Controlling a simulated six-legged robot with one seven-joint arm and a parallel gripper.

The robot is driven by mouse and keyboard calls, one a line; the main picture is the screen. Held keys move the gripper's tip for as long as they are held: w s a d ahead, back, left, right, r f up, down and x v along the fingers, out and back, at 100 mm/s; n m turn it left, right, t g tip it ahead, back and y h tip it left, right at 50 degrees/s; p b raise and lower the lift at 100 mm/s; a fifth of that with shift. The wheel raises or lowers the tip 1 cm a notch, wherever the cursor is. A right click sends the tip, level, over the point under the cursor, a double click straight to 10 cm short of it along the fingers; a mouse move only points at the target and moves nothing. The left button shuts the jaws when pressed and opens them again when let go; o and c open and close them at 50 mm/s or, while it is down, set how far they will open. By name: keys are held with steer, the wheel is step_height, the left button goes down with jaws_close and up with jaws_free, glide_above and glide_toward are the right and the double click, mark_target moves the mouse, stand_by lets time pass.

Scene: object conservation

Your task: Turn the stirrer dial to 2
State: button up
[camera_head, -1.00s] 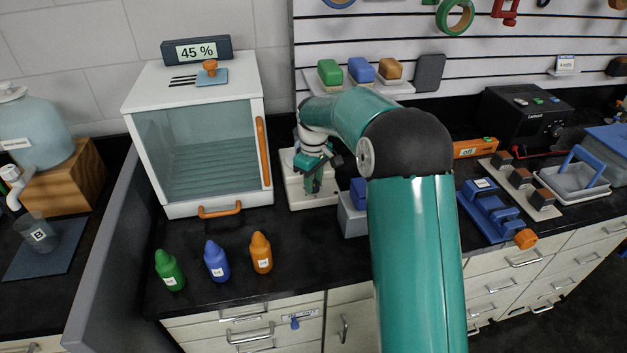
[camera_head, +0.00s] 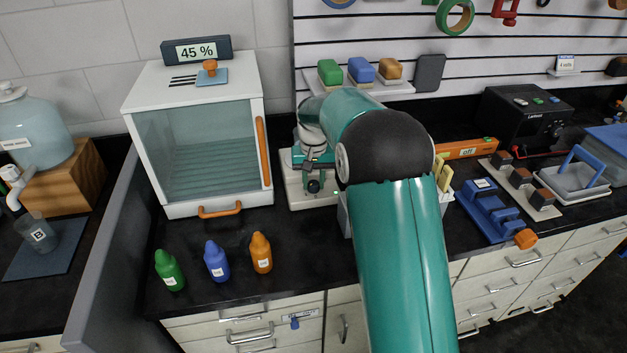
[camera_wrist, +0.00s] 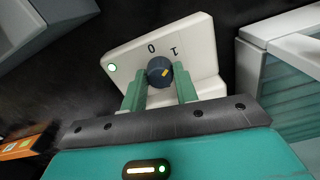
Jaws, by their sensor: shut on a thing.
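The stirrer (camera_wrist: 195,45) is a white unit with a dark round dial (camera_wrist: 160,71) on its front. The labels 0 and 1 show above the dial in the wrist view; a 2 is not visible. The dial has a yellow mark, seen on its right-hand part. My gripper (camera_wrist: 160,86) has its two green fingers on either side of the dial, shut on it. In the head view the stirrer (camera_head: 296,190) stands right of the white cabinet, with my gripper (camera_head: 314,180) at its front, partly hidden by my wrist.
The glass-fronted cabinet (camera_head: 135,110) stands close on the left. Green (camera_head: 170,270), blue (camera_head: 217,261) and orange (camera_head: 261,253) bottles stand on the counter in front. A blue device (camera_head: 490,210) lies to the right. A green light (camera_wrist: 112,68) glows on the stirrer.

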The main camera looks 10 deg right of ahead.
mark_target(313, 182)
steer(key=m, duration=1.3)
stand_by(0.5)
steer(key=o, duration=1)
steer(key=shift+c, duration=0.2)
step_height(313, 182, up, 14)
